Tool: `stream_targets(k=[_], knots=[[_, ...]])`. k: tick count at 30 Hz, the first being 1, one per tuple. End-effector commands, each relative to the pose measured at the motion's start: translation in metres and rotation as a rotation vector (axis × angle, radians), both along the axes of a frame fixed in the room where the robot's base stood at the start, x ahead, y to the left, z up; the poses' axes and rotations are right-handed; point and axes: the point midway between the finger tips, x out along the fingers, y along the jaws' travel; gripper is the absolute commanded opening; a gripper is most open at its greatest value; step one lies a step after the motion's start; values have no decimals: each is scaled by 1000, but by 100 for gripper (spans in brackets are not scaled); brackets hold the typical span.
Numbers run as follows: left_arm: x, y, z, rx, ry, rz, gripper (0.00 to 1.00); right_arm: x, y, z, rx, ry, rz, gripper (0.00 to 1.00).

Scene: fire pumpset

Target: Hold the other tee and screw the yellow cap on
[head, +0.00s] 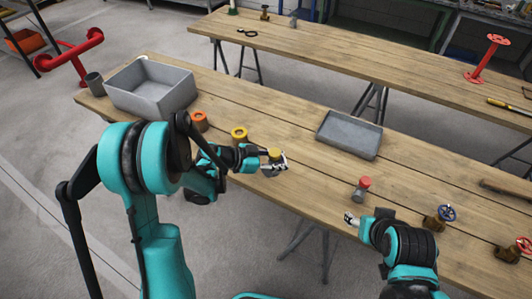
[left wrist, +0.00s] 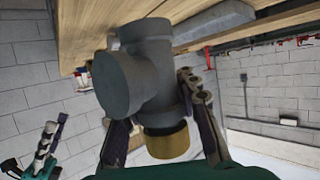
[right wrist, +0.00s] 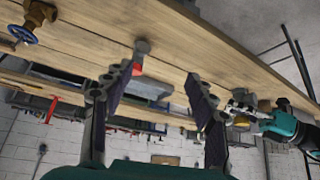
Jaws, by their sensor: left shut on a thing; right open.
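A grey pipe tee (left wrist: 140,72) fills the middle of the left wrist view, with a yellow cap (left wrist: 168,142) at one end. My left gripper (head: 279,163) is shut on this tee, fingers on both sides of its body. In the head view the yellow cap (head: 274,153) is on top and the tee is mostly hidden by the gripper. Whether the cap is fully seated cannot be told. Another grey tee (head: 361,194) with a red cap (head: 364,182) stands on the table. My right gripper (right wrist: 157,105) is open and empty, in front of and below this red-capped tee.
On the wooden table (head: 310,185) stand a deep grey bin (head: 150,105), a shallow grey tray (head: 350,148), an orange-ringed part (head: 200,121) and a yellow-ringed part (head: 239,134). A blue-wheeled valve (head: 440,216) and red-wheeled valves are at right. The tabletop between the two tees is clear.

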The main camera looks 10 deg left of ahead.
Motion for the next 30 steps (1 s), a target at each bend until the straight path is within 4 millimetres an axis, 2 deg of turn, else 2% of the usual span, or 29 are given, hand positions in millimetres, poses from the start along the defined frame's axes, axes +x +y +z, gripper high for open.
stream_targets(k=[3, 10, 20, 21, 22, 23, 26, 30], knots=[[4, -20, -11, -2, 0, -130, 0, 0, 0, 0, 0, 0, 0, 57], [6, -39, -21, -1, 0, -261, 0, 0, 0, 0, 0, 0, 0, 57], [6, -41, -22, -1, 0, -275, 0, 0, 0, 0, 0, 0, 0, 57], [6, -41, -23, 0, 0, -275, 0, 0, 0, 0, -1, 0, 1, 46], [6, -41, -23, 0, 0, -274, 0, 0, 0, 1, -2, 1, 4, 41], [6, -41, -23, 0, 0, -274, 0, 1, 1, 1, -6, 3, 10, 41], [6, -41, -23, 0, 1, -274, 0, 7, 5, 8, -41, 18, 73, 41], [6, -41, -22, 0, 1, -274, 0, 28, 18, 27, -161, 70, 293, 41]])
